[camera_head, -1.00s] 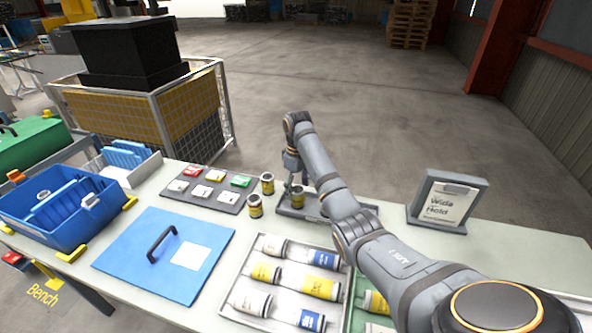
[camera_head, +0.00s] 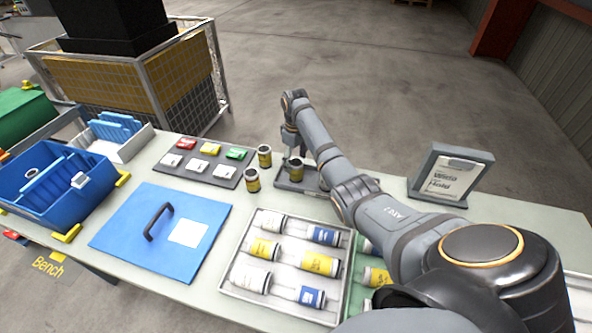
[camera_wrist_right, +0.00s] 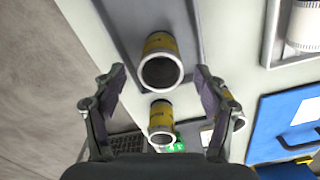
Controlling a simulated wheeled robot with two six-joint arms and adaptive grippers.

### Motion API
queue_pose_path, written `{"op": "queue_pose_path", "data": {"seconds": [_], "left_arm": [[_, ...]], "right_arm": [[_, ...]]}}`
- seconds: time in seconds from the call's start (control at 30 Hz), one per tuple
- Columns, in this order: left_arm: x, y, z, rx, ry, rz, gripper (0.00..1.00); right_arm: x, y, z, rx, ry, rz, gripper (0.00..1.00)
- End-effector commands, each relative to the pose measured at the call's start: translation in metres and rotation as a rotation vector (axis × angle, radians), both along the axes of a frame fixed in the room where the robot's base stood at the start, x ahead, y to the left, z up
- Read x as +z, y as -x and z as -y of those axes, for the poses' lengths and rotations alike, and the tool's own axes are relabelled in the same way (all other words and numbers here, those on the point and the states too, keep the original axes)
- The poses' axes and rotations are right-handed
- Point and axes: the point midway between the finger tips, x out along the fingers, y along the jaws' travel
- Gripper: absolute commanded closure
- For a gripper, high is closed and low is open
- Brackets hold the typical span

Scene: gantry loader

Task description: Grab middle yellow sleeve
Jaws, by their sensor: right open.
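Three short yellow-and-grey sleeves stand upright, open end up. One sleeve (camera_head: 295,171) stands on a dark grey plate under my right gripper (camera_head: 291,153). The other two, a far sleeve (camera_head: 265,156) and a near sleeve (camera_head: 252,180), stand left of the plate. In the right wrist view the plate's sleeve (camera_wrist_right: 160,62) lies ahead, between the lines of the open, empty fingers (camera_wrist_right: 160,88). The other two show lower, one sleeve (camera_wrist_right: 161,122) between the fingers in the picture and one (camera_wrist_right: 237,122) partly behind the right finger. My left gripper is out of view.
A white tray (camera_head: 229,280) holds several lying cylinders with white, yellow and blue labels. A blue board with a handle (camera_head: 135,232), a switch panel (camera_head: 187,174), a blue bin (camera_head: 95,197) and a sign stand (camera_head: 484,190) share the bench. Bare bench lies behind the tray.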

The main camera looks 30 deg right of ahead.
Motion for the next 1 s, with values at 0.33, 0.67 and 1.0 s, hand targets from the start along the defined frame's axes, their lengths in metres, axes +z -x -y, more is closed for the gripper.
{"op": "queue_pose_path", "data": {"seconds": [0.33,0.67,1.0], "left_arm": [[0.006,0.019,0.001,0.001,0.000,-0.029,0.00],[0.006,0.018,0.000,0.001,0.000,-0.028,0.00],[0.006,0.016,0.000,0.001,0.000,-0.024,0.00]], "right_arm": [[-0.041,0.004,0.000,0.001,-0.001,-0.001,0.28],[-0.041,0.003,0.000,0.000,-0.001,-0.001,0.51],[-0.041,0.004,0.000,0.000,-0.001,-0.001,0.97]]}}
